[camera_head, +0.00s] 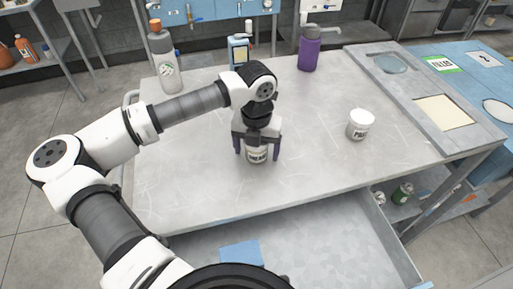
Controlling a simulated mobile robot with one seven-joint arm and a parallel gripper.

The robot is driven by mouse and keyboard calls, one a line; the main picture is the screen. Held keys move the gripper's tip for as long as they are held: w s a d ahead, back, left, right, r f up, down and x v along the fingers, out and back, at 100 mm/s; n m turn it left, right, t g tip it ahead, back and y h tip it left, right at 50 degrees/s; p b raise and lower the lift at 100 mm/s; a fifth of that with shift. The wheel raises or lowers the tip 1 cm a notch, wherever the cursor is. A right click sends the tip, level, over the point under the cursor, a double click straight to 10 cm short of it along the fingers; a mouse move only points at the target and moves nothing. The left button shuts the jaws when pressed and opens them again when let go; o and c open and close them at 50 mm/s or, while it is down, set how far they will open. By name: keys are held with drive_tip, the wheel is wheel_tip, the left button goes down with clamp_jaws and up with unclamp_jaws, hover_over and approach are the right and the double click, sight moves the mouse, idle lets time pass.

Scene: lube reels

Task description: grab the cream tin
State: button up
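A small cream-coloured tin (257,156) with dark lettering stands upright on the grey metal worktop (200,190), near its middle. My gripper (257,151) is directly above and around it, pointing down. Its two dark fingers are spread, one on each side of the tin, and a narrow gap seems to show on both sides. The palm hides the top of the tin.
A white lidded tub (360,125) stands to the right. A grey-white bottle (164,62), a blue container (238,50) and a purple bottle (309,50) stand at the back. An open drawer (330,240) juts out in front.

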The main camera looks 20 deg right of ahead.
drive_tip(key=c, duration=1)
drive_tip(key=shift+r, duration=0.1)
